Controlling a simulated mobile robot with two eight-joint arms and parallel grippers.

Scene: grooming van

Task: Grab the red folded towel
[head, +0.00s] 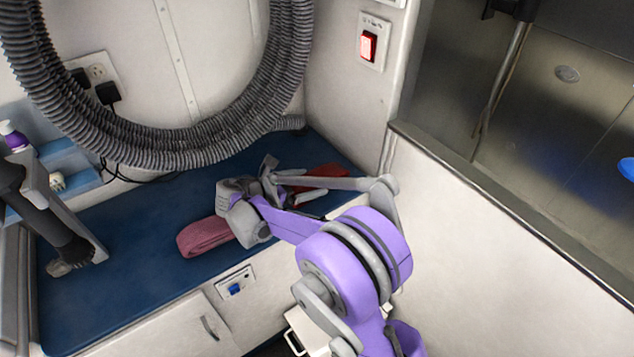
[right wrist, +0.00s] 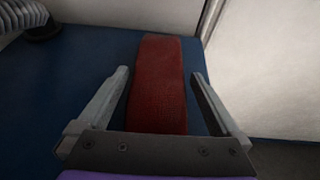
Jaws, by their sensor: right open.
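The red folded towel (right wrist: 158,85) lies on the blue counter top (right wrist: 90,60). In the right wrist view it runs lengthwise between the two fingers of my right gripper (right wrist: 162,78), which is open, with one finger on each side. In the head view only part of the red towel (head: 325,180) shows behind my right gripper (head: 290,180) and arm. I cannot tell how far the fingertips are above the counter. My left gripper is not clearly in view.
A pinkish rolled towel (head: 203,237) lies on the counter left of my right gripper. A grey ribbed hose (head: 150,150) loops along the wall behind. A white side wall (right wrist: 265,75) stands close on the right. A dark dryer-like object (head: 50,220) is at the left.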

